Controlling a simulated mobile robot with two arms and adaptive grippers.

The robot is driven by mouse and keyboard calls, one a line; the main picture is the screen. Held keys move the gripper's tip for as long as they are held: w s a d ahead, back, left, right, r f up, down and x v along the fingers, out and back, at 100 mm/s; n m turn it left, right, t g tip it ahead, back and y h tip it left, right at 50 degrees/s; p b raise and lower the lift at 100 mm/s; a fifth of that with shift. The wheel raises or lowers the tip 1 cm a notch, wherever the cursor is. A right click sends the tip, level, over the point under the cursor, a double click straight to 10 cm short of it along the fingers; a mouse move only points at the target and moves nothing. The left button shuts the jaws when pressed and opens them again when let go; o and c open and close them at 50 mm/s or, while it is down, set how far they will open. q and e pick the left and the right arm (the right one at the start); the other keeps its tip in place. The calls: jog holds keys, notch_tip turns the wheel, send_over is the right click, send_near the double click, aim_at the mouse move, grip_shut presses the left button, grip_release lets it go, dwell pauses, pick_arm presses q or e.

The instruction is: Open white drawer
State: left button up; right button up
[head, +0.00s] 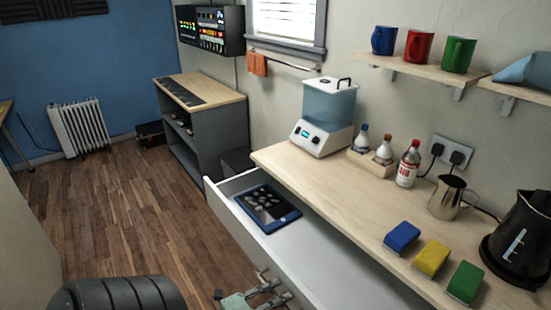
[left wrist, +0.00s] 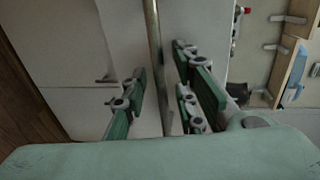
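The white drawer (head: 308,256) is pulled out from under the wooden counter, its inside showing. A blue-framed tablet (head: 268,206) lies in its far end. My left gripper (head: 264,290) is at the drawer's front face, at the bottom of the head view. In the left wrist view, a metal bar handle (left wrist: 155,50) runs between the two green-padded fingers of my left gripper (left wrist: 163,95). The fingers stand apart, with visible gaps on both sides of the bar. My right gripper is in neither view.
The wooden counter (head: 350,205) carries a water dispenser (head: 324,115), bottles, a metal jug (head: 446,198), a black kettle (head: 518,240) and coloured sponges. Bare wooden floor (head: 130,215) lies left of the drawer. A grey shelf unit (head: 205,125) stands beyond it.

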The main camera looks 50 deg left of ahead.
pick_arm(q)
jog(key=d+v, duration=0.1)
jog(key=v, duration=1.1)
jog(key=shift+a, duration=0.5)
jog(key=shift+r, duration=0.1)
